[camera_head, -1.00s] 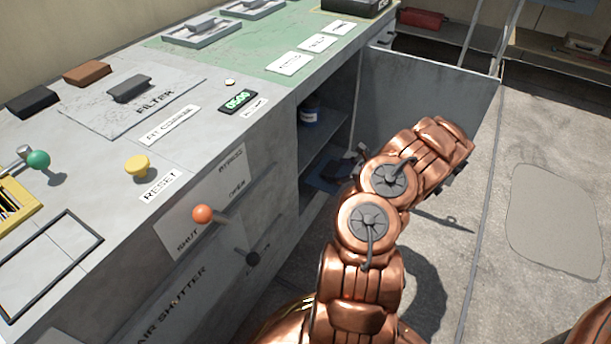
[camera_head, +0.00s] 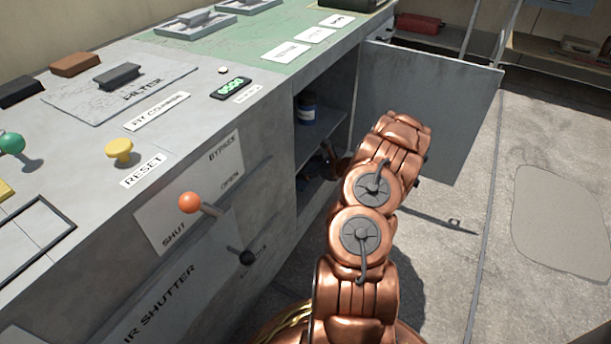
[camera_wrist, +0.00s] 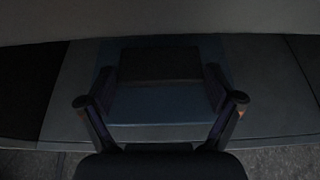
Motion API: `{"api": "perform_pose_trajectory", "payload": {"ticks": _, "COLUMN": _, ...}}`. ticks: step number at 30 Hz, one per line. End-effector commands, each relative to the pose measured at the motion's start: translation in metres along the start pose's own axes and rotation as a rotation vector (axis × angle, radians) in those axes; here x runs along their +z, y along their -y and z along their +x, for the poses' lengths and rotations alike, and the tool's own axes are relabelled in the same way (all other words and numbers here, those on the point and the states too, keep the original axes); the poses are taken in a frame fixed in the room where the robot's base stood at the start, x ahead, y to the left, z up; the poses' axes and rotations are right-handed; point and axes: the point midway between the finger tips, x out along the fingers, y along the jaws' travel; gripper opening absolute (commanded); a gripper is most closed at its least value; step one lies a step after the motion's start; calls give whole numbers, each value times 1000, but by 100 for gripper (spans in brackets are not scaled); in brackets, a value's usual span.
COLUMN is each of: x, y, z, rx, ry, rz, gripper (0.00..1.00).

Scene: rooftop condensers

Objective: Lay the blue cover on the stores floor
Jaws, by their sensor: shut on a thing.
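The blue cover (camera_wrist: 160,108) is a flat, dark blue plate with a dark block-like handle (camera_wrist: 160,64) on it, in the middle of the wrist view. My gripper (camera_wrist: 160,82) is shut on the handle, one finger on each side. In the head view my gripper (camera_head: 332,158) reaches into the open stores compartment (camera_head: 312,165) and is mostly hidden by the cabinet edge and my arm. The cover cannot be made out there. A grey surface lies beneath the cover in the wrist view; I cannot tell whether they touch.
The open grey door (camera_head: 440,110) stands to the right of my arm. A blue jar (camera_head: 306,110) sits on the upper shelf. Paved floor (camera_head: 540,140) is clear at right.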

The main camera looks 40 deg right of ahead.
Motion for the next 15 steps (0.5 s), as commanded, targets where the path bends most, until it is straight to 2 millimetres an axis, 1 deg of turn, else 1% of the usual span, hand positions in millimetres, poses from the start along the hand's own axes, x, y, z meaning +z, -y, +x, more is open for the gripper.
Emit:
{"api": "perform_pose_trajectory", "payload": {"ticks": 1, "x": -11, "y": 0, "z": 4, "rx": 0, "ry": -1, "rz": 2, "gripper": 44}}
{"api": "perform_pose_trajectory", "payload": {"ticks": 4, "x": -28, "y": 0, "z": 10, "rx": 0, "ry": -2, "rz": 4, "gripper": 44}}
{"api": "perform_pose_trajectory", "payload": {"ticks": 8, "x": -28, "y": 0, "z": 15, "rx": 0, "ry": 0, "rz": 2, "gripper": 44}}
{"api": "perform_pose_trajectory", "payload": {"ticks": 15, "x": -26, "y": 0, "z": 15, "rx": 0, "ry": 1, "rz": 1, "gripper": 44}}
